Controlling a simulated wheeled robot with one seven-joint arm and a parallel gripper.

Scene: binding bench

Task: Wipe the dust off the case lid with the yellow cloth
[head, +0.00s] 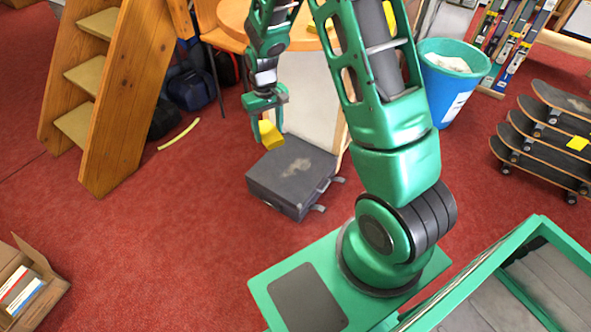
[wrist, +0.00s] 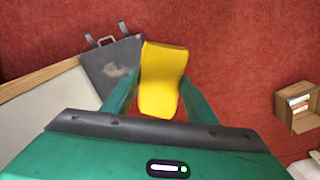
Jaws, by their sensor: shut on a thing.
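The dark grey case (head: 270,185) lies flat on the red carpet in the head view, with a pale dust patch on its lid (head: 297,167). It also shows at the upper left of the wrist view (wrist: 105,57), with its handle side pointing away. My gripper (head: 264,125) is shut on the yellow cloth (head: 270,135) and holds it up near the far left edge of the case. The cloth also fills the space between my fingers in the wrist view (wrist: 162,80). The cloth appears above the carpet and apart from the lid.
A round wooden table (head: 233,18) with a pale panel below stands behind the case. Wooden steps (head: 110,90) are at left, a blue bin (head: 448,82) and stacked skateboards (head: 545,140) at right. A cardboard box (head: 45,295) is at lower left.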

